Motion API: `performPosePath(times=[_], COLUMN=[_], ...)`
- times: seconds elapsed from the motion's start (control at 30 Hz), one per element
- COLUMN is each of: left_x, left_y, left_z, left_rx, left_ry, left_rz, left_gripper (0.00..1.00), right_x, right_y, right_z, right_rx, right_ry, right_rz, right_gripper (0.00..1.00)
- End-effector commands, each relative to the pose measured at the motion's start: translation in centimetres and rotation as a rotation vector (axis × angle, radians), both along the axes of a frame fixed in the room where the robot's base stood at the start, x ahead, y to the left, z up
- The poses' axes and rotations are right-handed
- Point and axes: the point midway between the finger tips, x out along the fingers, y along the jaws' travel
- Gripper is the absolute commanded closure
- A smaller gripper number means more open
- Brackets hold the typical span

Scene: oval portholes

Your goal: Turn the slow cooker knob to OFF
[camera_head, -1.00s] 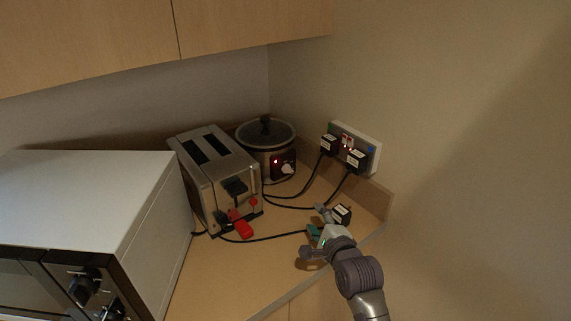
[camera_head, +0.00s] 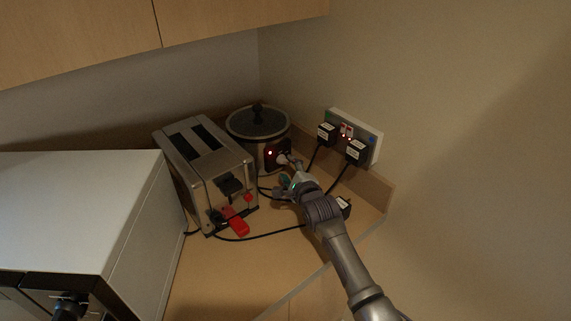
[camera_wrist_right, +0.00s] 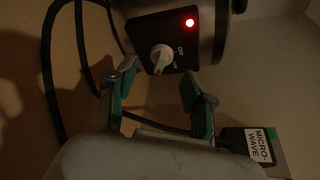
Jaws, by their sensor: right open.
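The slow cooker (camera_head: 258,124) stands in the back corner, dark lid on, with a red light lit on its black front panel. Its white knob (camera_head: 281,160) shows beside my right gripper (camera_head: 287,177). In the right wrist view the knob (camera_wrist_right: 161,57) is near, with an orange-tipped pointer and an "OFF" mark on the panel; the exact setting is hard to read. My right gripper (camera_wrist_right: 159,82) is open there, its green-padded fingers either side of and just short of the knob, holding nothing. My left gripper is not in view.
A steel toaster (camera_head: 205,165) with a red tag stands left of the cooker. A large white-topped appliance (camera_head: 80,205) fills the left. Black plugs and cables run from a wall socket panel (camera_head: 367,130) at right. A loose plug (camera_wrist_right: 257,147) labelled "MICROWAVE" lies near my gripper.

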Motion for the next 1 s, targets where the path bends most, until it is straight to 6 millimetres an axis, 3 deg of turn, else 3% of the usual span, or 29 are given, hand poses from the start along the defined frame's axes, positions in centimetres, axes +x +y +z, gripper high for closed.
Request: performPosePath(times=[0.2, 0.7, 1.0], left_x=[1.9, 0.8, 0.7], left_y=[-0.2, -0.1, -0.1], left_z=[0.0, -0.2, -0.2], left_rx=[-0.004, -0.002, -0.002], left_ry=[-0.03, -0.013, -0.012], left_rz=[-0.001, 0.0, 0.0], left_gripper=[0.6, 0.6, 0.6], right_x=[2.4, 3.3, 3.3], right_y=[0.7, 1.0, 1.0], right_z=[-0.5, -0.7, -0.7], right_rx=[-0.002, -0.001, -0.001], right_ry=[-0.001, 0.0, 0.0], right_rz=[0.0, 0.0, 0.0], right_gripper=[0.47, 0.49, 0.99])
